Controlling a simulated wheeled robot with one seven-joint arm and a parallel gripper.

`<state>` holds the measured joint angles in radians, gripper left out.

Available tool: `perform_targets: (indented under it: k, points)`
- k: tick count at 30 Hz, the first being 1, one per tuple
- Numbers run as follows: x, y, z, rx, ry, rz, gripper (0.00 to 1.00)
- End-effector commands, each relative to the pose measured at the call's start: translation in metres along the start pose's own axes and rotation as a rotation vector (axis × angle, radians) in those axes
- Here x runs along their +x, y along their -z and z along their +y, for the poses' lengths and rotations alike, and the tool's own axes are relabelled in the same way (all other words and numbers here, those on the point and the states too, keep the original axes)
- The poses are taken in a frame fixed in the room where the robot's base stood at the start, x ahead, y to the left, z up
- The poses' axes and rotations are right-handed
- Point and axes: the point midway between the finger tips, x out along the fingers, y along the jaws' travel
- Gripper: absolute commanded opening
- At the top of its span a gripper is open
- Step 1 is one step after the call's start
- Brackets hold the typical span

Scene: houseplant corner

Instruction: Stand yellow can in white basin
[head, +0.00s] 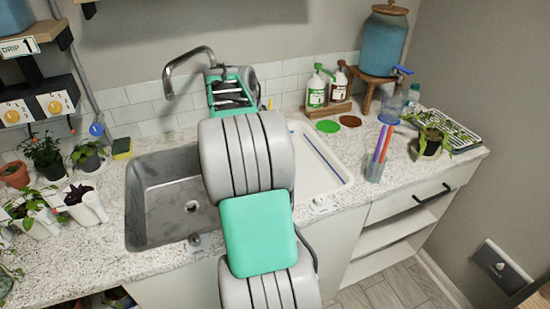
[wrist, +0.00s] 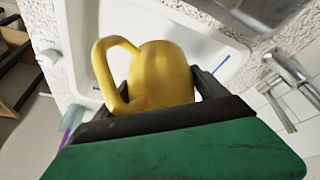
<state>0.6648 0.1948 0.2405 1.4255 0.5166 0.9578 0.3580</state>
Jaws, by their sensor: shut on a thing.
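The yellow can (wrist: 165,75), with a curved handle on its left, fills the middle of the wrist view. My gripper (wrist: 158,92) is shut on its body, with one dark finger on each side. The white basin (wrist: 72,35) lies behind the can in the wrist view. I cannot tell whether the can touches its floor. In the head view the white basin (head: 338,178) is set in the counter right of my arm, which covers its left part. Only a small yellow sliver shows beside my arm there, and my gripper's fingers are hidden.
A steel sink (head: 160,205) and faucet (head: 188,62) are left of my arm. A cup of coloured sticks (head: 376,165) stands right of the basin. Green and brown bottles (head: 316,92) stand behind it. Potted plants crowd the left counter.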

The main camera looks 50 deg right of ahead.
Motion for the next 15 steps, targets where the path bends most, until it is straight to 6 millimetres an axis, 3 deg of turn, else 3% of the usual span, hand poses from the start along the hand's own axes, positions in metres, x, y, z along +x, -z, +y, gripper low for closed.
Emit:
perform_targets:
  k: [3, 7, 11, 15]
  points:
    - [0.018, 0.032, 0.034, 0.150, -0.058, 0.003, 0.39]
    - [0.028, 0.048, 0.053, 0.237, -0.090, 0.006, 0.39]
    - [0.035, 0.055, 0.051, 0.256, -0.098, 0.006, 0.39]
    - [0.049, 0.064, 0.030, 0.253, -0.098, 0.005, 0.39]
